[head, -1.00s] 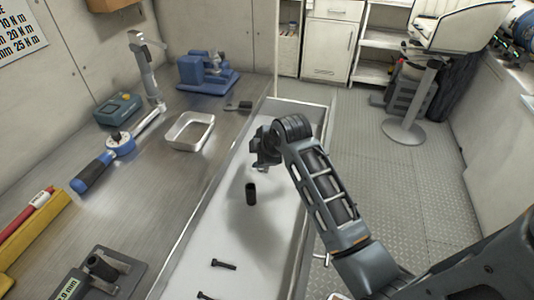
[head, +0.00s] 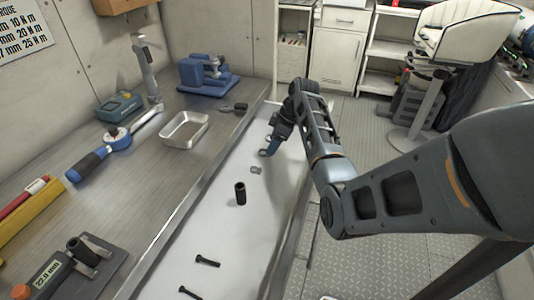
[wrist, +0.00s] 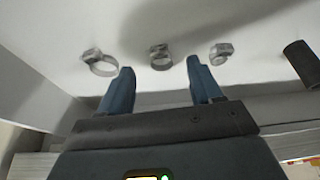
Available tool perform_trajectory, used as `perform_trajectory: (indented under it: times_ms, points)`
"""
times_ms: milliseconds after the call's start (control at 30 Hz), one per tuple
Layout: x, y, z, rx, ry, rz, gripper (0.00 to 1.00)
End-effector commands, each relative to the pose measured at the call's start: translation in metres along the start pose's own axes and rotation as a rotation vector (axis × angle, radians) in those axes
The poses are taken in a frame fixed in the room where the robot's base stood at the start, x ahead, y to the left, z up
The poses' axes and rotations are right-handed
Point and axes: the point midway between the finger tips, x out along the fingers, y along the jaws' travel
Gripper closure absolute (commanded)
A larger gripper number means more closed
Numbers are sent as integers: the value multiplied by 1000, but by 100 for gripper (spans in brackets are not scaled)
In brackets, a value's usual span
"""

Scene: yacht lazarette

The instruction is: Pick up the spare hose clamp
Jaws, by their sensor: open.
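Several small metal hose clamps lie in the white drawer or tray (head: 207,235). In the wrist view one clamp (wrist: 161,58) sits in the middle, between and just beyond my fingertips. A second clamp (wrist: 100,63) is to the left, outside the left finger, and a third (wrist: 221,53) to the right, outside the right finger. I cannot tell which is the spare. In the head view a clamp (head: 256,170) shows near my gripper (head: 269,152). My gripper (wrist: 160,66) is open and empty, its blue fingers low over the white floor.
A black socket (head: 240,193) stands in the white tray, right of the clamps in the wrist view (wrist: 302,63). The steel bench to the left holds a metal dish (head: 186,130) and a torque wrench (head: 110,142). The tray's walls bound the space.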

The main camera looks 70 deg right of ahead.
Motion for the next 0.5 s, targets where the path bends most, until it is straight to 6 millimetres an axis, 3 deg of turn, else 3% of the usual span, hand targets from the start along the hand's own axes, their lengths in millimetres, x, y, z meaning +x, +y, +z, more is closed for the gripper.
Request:
perform_trajectory:
  times_ms: [200,500]
  points:
    - [29,-2,-1,0,-1,-2,36]
    - [35,-1,-1,-1,-1,1,36]
